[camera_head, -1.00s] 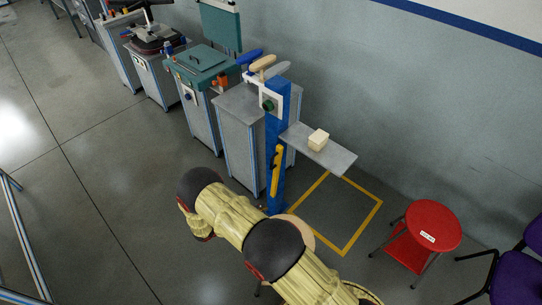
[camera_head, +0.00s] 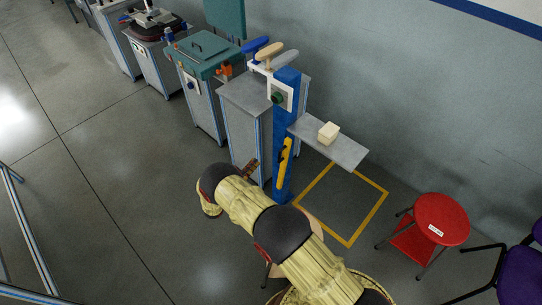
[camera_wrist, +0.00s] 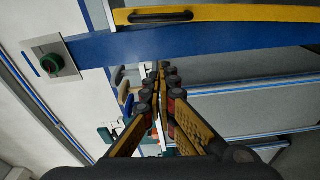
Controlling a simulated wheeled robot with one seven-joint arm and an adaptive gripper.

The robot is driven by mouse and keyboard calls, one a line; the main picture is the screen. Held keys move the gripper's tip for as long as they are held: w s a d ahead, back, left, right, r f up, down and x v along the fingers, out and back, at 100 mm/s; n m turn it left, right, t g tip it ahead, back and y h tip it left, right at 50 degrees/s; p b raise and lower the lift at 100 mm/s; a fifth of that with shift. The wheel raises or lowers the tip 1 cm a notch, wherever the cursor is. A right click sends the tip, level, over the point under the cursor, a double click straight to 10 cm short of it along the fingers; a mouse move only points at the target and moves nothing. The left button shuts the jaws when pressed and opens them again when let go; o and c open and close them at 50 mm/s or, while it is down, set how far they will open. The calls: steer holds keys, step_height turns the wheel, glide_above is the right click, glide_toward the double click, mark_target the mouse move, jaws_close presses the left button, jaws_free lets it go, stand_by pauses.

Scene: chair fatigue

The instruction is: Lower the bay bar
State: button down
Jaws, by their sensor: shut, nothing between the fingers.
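The yellow bay bar (camera_head: 285,163) stands upright along the blue post (camera_head: 284,120), left of the yellow floor square. In the head view only a small part of my gripper (camera_head: 251,168) shows beyond my arm, left of the post's lower part.
A grey shelf (camera_head: 345,153) with a pale block (camera_head: 328,132) juts right from the post. A green knob (camera_head: 277,97) sits on the post's panel. Grey cabinets (camera_head: 247,110) stand behind. A red stool (camera_head: 441,219) is at right.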

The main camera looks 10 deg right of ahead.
steer(key=w+d+b, duration=0.2)
steer(key=d, duration=0.7)
steer(key=shift+w+f, duration=0.15)
steer(key=shift+w, duration=0.25)
steer(key=shift+s, duration=0.1)
